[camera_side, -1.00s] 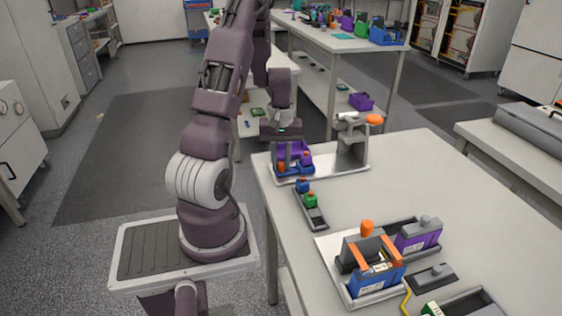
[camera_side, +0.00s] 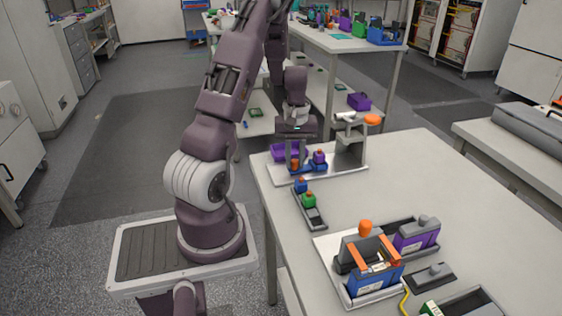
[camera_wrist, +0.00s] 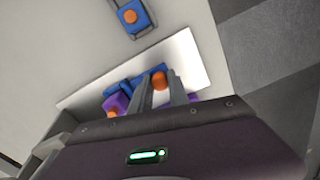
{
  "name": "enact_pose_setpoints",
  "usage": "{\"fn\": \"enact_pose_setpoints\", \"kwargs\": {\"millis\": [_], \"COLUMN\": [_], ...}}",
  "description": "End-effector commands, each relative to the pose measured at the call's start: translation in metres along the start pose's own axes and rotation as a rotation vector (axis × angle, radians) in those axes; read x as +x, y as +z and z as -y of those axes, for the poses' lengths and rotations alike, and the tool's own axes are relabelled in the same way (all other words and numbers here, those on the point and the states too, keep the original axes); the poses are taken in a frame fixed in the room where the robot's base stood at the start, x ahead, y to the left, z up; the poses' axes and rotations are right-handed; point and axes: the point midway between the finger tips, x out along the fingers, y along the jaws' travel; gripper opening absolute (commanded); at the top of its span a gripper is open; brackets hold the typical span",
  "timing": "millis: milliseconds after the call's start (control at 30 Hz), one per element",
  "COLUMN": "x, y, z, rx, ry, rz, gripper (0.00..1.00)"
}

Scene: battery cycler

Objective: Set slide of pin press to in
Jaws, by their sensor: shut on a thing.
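The pin press (camera_side: 352,143) stands at the back left corner of the table, with a grey frame, an orange handle knob (camera_side: 372,119) and a white base plate (camera_side: 338,172). Its blue slide (camera_side: 306,166) carries a purple block (camera_side: 320,158) with a reddish-orange top and has an orange knob (camera_side: 294,165). My gripper (camera_side: 296,164) points down over the slide and is shut on that orange knob. In the wrist view, the orange knob (camera_wrist: 159,80) lies between my two fingers, next to the blue slide (camera_wrist: 124,86) and purple block (camera_wrist: 118,101). The slide is left of the press frame, apart from it.
A narrow grey rack (camera_side: 316,218) with blue and green pieces lies in front of the press. A fixture with a blue and orange module (camera_side: 376,277) stands nearer. The table's middle right is clear.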

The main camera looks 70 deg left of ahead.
Motion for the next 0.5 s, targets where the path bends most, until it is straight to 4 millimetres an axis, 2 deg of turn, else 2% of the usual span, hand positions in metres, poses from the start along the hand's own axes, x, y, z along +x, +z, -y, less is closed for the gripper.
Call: {"fn": "enact_pose_setpoints", "kwargs": {"millis": [100, 200, 500], "x": [-0.001, -0.001, -0.001], "y": [-0.009, -0.011, -0.012], "z": [-0.025, -0.038, -0.043], "rx": [0.002, 0.001, -0.002], "ry": [0.002, 0.002, 0.002], "rz": [-0.006, -0.006, -0.005], "gripper": [0.00, 0.00, 0.00]}}
